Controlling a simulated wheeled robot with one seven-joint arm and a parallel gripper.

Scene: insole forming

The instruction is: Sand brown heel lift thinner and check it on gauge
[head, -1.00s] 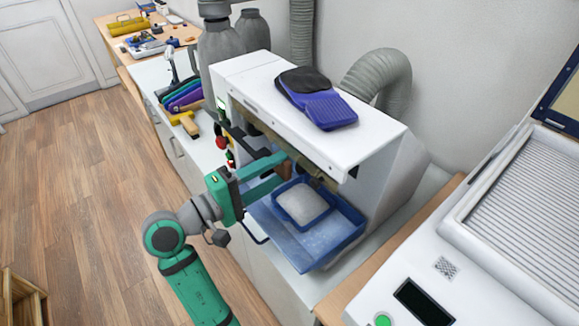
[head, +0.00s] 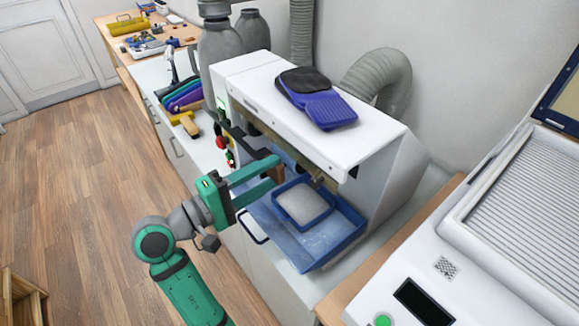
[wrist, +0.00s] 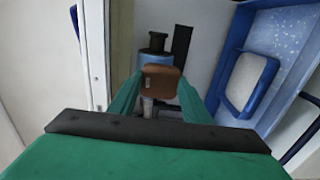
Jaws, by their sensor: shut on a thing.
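My gripper (head: 257,179) is shut on the brown heel lift (head: 276,173), at the open front of the white sanding machine (head: 385,121). In the wrist view the brown heel lift (wrist: 160,82) sits between the green fingertips of my gripper (wrist: 158,95). A cylindrical machine part (wrist: 156,56) with a dark top shows behind the lift. I cannot tell whether the lift touches it. The gauge cannot be made out in these views.
A blue tray (head: 345,232) juts from the machine front, with a smaller blue-rimmed grey pad (head: 303,203) in it. Brushes and colored items (head: 182,95) lie on the counter to the left. A blue and black item (head: 318,98) lies on the machine's top.

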